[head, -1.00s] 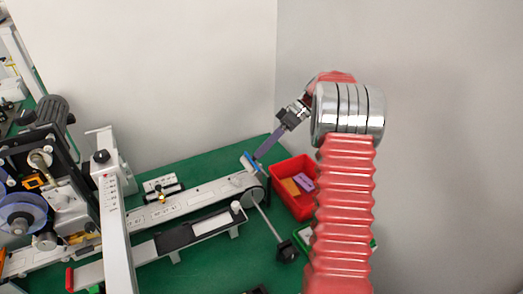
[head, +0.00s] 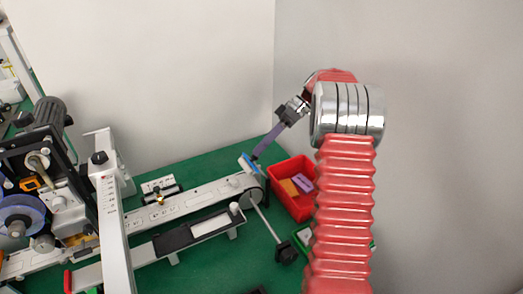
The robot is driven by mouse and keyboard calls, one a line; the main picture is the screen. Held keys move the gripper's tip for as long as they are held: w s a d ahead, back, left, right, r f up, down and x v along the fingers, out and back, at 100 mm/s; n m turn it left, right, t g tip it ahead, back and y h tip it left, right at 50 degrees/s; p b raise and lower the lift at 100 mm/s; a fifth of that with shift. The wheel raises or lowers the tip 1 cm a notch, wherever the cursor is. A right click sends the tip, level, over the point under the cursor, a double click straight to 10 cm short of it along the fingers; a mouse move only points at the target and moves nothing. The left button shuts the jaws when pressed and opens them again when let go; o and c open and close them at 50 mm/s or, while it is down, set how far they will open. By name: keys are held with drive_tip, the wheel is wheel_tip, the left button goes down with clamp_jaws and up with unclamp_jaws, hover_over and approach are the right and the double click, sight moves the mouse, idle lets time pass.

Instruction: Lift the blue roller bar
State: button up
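A small blue bar (head: 247,165), which looks like the blue roller bar, is at the right end of the long pale conveyor (head: 190,200), with a light edge along it. My gripper (head: 256,156) reaches down and left from the upper right, its long grey-purple fingers ending at the bar's upper right side. The fingers overlap into one strip in this view, so I cannot tell whether they are open or shut, or whether they touch the bar.
A red bin (head: 279,203) with orange and purple pieces stands right of the conveyor end. A thin rod with a black block (head: 286,252) extends in front. A labelling machine (head: 45,185) and white upright post (head: 112,220) fill the left. Green table (head: 205,160) is clear behind the conveyor.

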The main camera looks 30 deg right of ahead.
wheel_tip(320, 180, up, 8)
drive_tip(key=shift+r, duration=0.15)
drive_tip(key=shift+w, duration=0.1)
idle(0.6)
drive_tip(key=s+f+m+h, duration=0.4)
drive_tip(key=f+m, duration=0.4)
drive_tip(key=m, duration=0.2)
drive_tip(key=s+a+r+t+h, duration=0.2)
drive_tip(key=s+a+r+h, duration=0.1)
drive_tip(key=s+a, duration=0.6)
drive_tip(key=s+a+r+n+t+h, duration=0.1)
drive_tip(key=s+a+r+t+h, duration=0.2)
drive_tip(key=s+a, duration=0.7)
drive_tip(key=shift+s+a+r, duration=0.3)
drive_tip(key=shift+s, duration=1.5)
